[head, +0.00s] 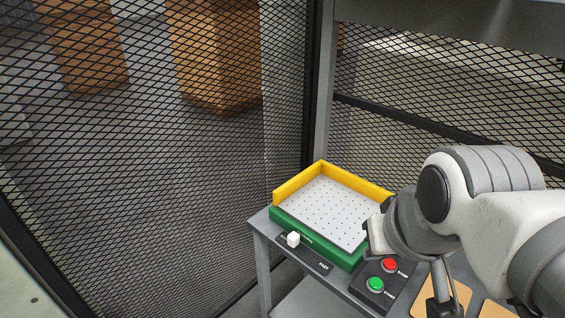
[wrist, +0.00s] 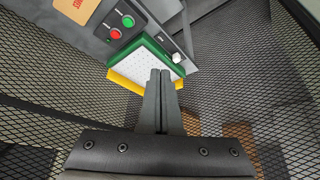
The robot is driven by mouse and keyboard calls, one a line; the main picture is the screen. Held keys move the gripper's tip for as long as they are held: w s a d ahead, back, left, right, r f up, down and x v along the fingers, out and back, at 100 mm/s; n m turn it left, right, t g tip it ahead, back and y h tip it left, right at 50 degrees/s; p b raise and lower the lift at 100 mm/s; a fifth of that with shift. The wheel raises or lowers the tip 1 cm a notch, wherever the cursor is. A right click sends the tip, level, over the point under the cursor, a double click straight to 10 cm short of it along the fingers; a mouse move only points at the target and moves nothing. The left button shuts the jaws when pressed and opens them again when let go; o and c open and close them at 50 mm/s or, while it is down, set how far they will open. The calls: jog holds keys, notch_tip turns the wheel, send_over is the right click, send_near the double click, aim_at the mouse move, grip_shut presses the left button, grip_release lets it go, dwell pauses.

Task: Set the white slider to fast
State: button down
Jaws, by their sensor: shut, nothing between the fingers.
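The white slider (head: 293,239) is a small white block on the dark strip (head: 310,258) along the green front edge of the tray. It sits near the strip's left end, apart from the word FAST, which is printed further right. The lettering right behind the slider is too small to read. The slider also shows in the wrist view (wrist: 177,58), to the right of the fingertips and a little above them. My gripper (wrist: 161,72) is shut and empty, with its fingertips in front of the white perforated plate in that view.
The perforated tray (head: 290,187) has raised yellow walls and a green front. A red button (head: 390,265) and a green button (head: 376,284) stand on a dark panel right of the strip. Black mesh fencing (head: 150,200) closes in the left and back. Cardboard boxes (head: 210,60) stand beyond it.

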jog(key=w+a+f+n+b, duration=0.1)
jog(key=w+n+b, duration=0.1)
jog(key=w, duration=0.7)
jog(key=n+g+y+b, duration=0.3)
jog(key=n+b, duration=0.2)
jog(key=n, duration=0.2)
send_over(293, 239)
jog(key=w+a, duration=0.1)
jog(key=w, duration=0.2)
notch_tip(293, 239, down, 21)
jog(key=shift+w+a+f, duration=0.35)
jog(key=shift+w+f, duration=0.05)
jog(key=shift+f, duration=0.1)
jog(key=b+x, duration=0.1)
jog(key=x, duration=0.8)
jog(key=shift+f, duration=0.35)
jog(key=shift+s+d, duration=0.85)
jog(key=shift+d, duration=0.2)
jog(key=shift+s+d+f, duration=0.1)
jog(key=shift+s+d, duration=0.3)
